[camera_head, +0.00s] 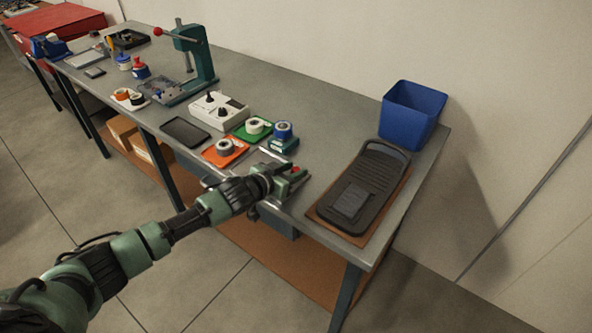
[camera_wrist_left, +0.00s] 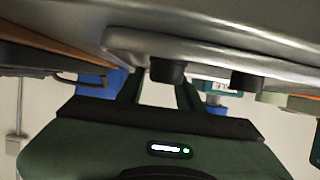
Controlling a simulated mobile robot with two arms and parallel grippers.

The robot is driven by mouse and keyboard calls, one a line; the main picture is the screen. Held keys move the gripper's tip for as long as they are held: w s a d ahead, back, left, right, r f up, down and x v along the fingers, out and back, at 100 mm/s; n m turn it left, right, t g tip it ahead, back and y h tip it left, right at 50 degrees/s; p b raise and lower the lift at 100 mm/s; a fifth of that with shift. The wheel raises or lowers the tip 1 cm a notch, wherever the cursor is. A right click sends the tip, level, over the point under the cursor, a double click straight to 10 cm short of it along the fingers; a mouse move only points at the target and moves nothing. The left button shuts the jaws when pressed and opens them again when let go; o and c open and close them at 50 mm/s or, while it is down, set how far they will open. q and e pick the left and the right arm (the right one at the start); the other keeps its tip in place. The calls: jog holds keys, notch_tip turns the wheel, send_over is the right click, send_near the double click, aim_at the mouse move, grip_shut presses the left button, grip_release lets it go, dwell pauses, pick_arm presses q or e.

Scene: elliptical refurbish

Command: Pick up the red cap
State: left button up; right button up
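A small red piece (camera_head: 296,169), which may be the red cap, shows at the fingertips of my left gripper (camera_head: 288,178) by the table's front edge. It is small and partly covered, so its shape is unclear. In the left wrist view the two fingers of my left gripper (camera_wrist_left: 160,92) stand apart with pale wall between them, and their tips are hidden behind a grey tray-like edge (camera_wrist_left: 215,52). No red piece shows there. A bottle with a red top (camera_head: 140,67) stands farther back on the table. My right gripper is in neither view.
An orange mat (camera_head: 240,155) and a green mat (camera_head: 242,136) with rolls lie just behind my left gripper. A green press (camera_head: 194,60) stands farther left.

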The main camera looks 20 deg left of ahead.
pick_arm(q)
grip_shut()
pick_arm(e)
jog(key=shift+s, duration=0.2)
pick_arm(q)
jog(key=shift+r, duration=0.15)
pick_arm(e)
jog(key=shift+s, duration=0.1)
